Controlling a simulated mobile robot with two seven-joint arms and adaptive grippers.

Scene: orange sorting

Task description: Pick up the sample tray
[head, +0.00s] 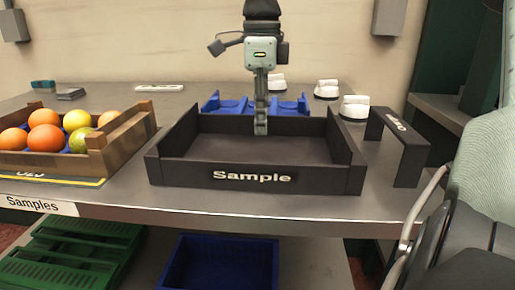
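The sample tray (318,182) is a dark, shallow, open box with "Sample" in white on its front wall. It sits flat on the grey table near the front edge, and its visible floor is empty. My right gripper (261,128) points straight down at the middle of the tray's back wall. Its fingers line up as one narrow column, and the tip shows in front of that wall. I cannot tell whether they are apart, or whether they touch or grip the wall. My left gripper is not in view.
A wooden crate (130,142) with several oranges stands left of the tray. A blue object (228,105) lies behind the tray, with white items (354,108) at back right. A black stand (409,150) is to its right. A chair-like object (475,205) fills the right edge.

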